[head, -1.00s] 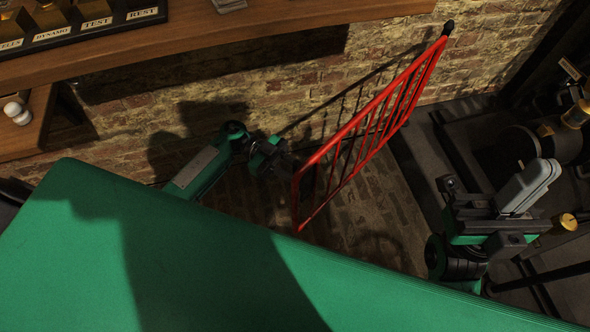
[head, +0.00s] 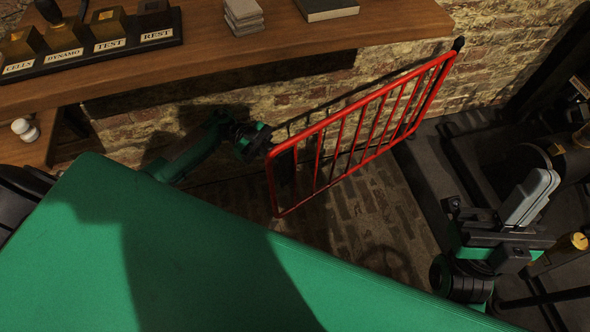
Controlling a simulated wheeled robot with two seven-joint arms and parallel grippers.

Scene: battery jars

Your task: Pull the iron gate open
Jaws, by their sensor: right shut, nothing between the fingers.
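The red iron gate (head: 361,130) stands swung out at an angle from the brick wall, its hinge side at the upper right and its free end at the lower left. My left gripper (head: 268,147) is at the top corner of the free end, seen small and dark. It seems to touch the gate's end bar, but its fingers are partly hidden, so I cannot tell whether they are closed on it. My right gripper (head: 530,197) is at the right, shut and empty, well apart from the gate.
A wooden bench (head: 230,50) runs along the wall, bearing a labelled switch box (head: 90,45), stacked pads (head: 243,14) and a dark book (head: 326,8). Dark machinery (head: 570,150) stands at the right. Brick floor (head: 365,215) beneath the gate is clear.

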